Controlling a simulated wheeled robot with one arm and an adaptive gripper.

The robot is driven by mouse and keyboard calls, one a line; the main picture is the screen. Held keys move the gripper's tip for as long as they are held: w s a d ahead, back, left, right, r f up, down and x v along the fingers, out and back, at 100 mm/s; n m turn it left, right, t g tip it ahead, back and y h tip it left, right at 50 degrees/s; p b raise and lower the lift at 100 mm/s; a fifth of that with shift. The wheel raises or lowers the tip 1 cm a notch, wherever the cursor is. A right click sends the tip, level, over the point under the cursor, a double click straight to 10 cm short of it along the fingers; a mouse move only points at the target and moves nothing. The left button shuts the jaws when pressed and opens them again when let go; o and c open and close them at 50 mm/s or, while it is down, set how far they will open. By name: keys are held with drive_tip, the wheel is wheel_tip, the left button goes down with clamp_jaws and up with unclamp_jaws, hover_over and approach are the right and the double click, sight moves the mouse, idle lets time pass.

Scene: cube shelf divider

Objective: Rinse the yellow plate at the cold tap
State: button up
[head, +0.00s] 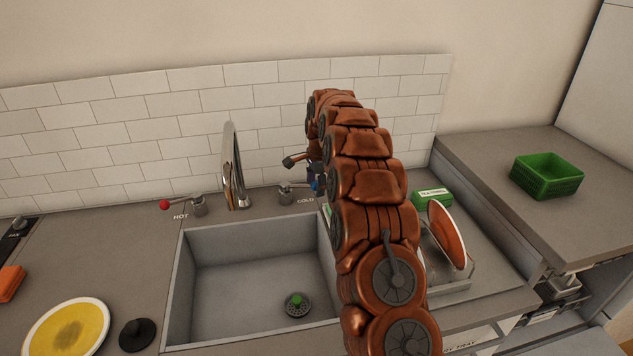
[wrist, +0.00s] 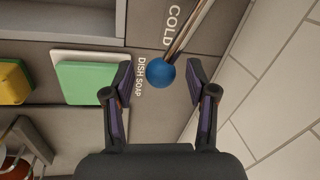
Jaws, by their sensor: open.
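The yellow plate (head: 68,328) has a white rim and a brownish stain in its middle. It lies on the counter left of the sink. The cold tap's lever (head: 292,186) is at the back of the sink, by the word COLD. Its blue knob (wrist: 161,72) shows in the wrist view. My gripper (head: 305,172) is open at this lever. In the wrist view my gripper (wrist: 160,83) has a finger on either side of the blue knob; I cannot tell whether they touch it. The spout (head: 234,165) shows no water running.
The sink (head: 235,290) holds only a drain strainer (head: 297,305). The hot lever (head: 166,204) has a red knob. A black stopper (head: 137,334) lies beside the plate. A rack with an orange plate (head: 447,236) stands right of my arm. A green sponge (wrist: 88,84) lies beside my gripper.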

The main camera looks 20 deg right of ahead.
drive_tip(key=shift+c, duration=0.4)
clamp_jaws()
